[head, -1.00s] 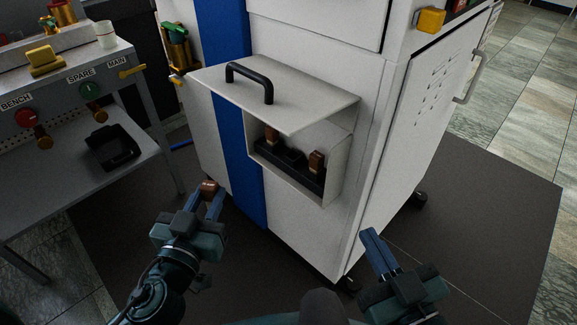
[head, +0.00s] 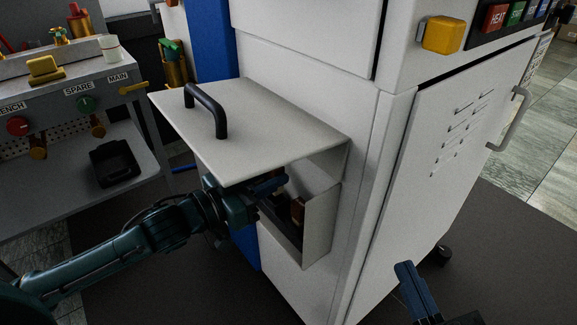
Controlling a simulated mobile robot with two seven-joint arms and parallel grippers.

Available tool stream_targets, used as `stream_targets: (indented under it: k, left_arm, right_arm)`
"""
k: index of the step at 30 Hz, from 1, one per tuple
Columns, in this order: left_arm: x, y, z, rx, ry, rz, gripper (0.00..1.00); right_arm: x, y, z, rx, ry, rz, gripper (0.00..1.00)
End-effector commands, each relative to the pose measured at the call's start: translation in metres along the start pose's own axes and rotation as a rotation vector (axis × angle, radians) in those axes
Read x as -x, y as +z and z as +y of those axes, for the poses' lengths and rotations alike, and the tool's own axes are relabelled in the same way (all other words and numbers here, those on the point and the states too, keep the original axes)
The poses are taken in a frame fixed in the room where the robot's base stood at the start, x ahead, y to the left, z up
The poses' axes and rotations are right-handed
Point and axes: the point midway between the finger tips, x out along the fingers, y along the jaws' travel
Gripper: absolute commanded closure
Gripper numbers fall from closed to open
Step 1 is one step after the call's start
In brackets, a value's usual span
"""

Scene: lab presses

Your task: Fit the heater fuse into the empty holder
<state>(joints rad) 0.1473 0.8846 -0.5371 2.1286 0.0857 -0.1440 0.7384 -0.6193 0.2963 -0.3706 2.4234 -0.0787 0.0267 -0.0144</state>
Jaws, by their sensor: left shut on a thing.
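An open fuse box on the white cabinet has its lid (head: 250,125) raised, with a black handle. Inside, a brown fuse (head: 298,209) stands upright at the right end of the black holder row (head: 282,224). My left gripper (head: 272,183) reaches into the box mouth from the left, just under the lid edge, and is shut on the heater fuse. That fuse is hidden behind the fingers and the lid. The empty holder and the left end of the row are hidden by my gripper. My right gripper (head: 404,268) hangs at lower right, away from everything; its finger gap is unclear.
The lid above and the box side wall (head: 322,225) leave tight room around my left gripper. A bench (head: 135,80) with knobs and a black tray (head: 115,163) stands at left. A yellow block (head: 442,35) is on the cabinet front. Floor at right is clear.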

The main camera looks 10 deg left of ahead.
Motion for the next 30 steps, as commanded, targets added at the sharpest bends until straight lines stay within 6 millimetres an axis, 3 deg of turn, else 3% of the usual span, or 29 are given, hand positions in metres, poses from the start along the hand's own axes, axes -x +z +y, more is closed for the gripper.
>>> stream_targets:
  k: [17,30]
  left_arm:
    - [0.001,-0.005,-0.001,0.0,0.003,0.0,0.98]
    - [0.001,0.013,0.0,-0.001,0.005,0.002,0.98]
  right_arm:
    - [0.0,-0.005,0.002,0.019,0.004,-0.01,1.0]
    - [0.0,-0.001,0.001,0.014,0.004,-0.007,1.0]
